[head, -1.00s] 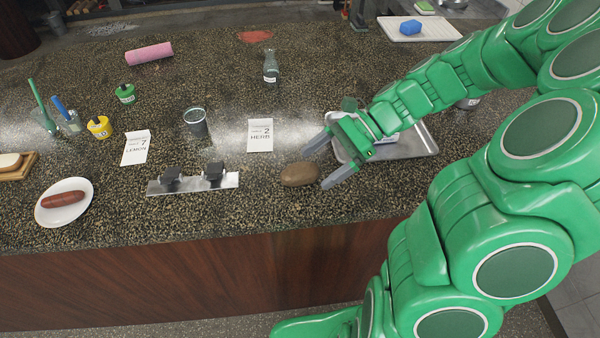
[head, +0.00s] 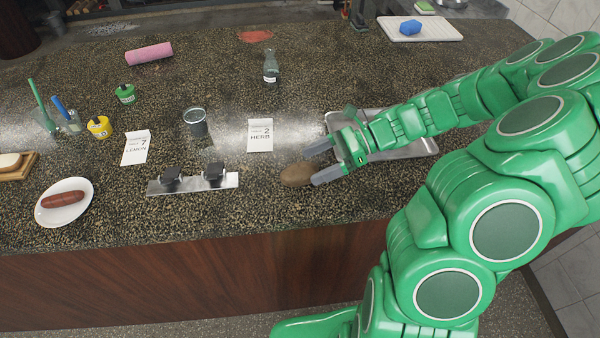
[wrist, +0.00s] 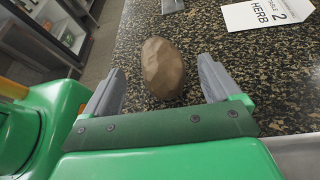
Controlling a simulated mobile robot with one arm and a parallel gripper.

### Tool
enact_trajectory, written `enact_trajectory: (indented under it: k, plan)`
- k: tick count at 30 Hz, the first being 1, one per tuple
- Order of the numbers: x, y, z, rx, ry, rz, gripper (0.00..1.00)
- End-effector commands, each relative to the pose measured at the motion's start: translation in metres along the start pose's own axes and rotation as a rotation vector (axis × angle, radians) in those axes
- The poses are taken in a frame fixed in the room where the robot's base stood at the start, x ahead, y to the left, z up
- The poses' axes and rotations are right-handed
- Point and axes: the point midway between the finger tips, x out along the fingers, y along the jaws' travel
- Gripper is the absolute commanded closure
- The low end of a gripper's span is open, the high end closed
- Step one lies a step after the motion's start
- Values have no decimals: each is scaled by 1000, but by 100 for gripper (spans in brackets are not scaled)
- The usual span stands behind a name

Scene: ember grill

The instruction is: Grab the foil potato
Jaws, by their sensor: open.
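A brown, faceted, potato-shaped object (head: 295,175) lies on the speckled counter near its front edge; no shiny foil shows on it. In the wrist view the brown potato (wrist: 162,68) lies ahead of and between my fingertips. My gripper (head: 319,164) is open, its two grey fingers pointing left at the potato. In the head view the near finger covers part of the potato's right end. In the wrist view my gripper (wrist: 158,88) holds nothing, and gaps show between the potato and both fingers.
A metal tray (head: 415,148) lies under and behind my forearm. A metal strip with two black blocks (head: 192,184) is left of the potato. A plate with a sausage (head: 48,214) is far left. The counter's front edge is close.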

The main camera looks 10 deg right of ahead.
Motion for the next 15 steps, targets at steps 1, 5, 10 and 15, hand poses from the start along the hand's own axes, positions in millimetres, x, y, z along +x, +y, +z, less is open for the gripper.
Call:
enact_trajectory:
  k: [1, 5, 10, 15]
  plan:
    - [6, 0, 2, -1, -2, 4, 9]
    - [24, -3, 4, -2, -2, 2, 9]
    - [40, -2, 3, -1, -2, 2, 9]
    - [42, -3, 3, -1, 0, 0, 9]
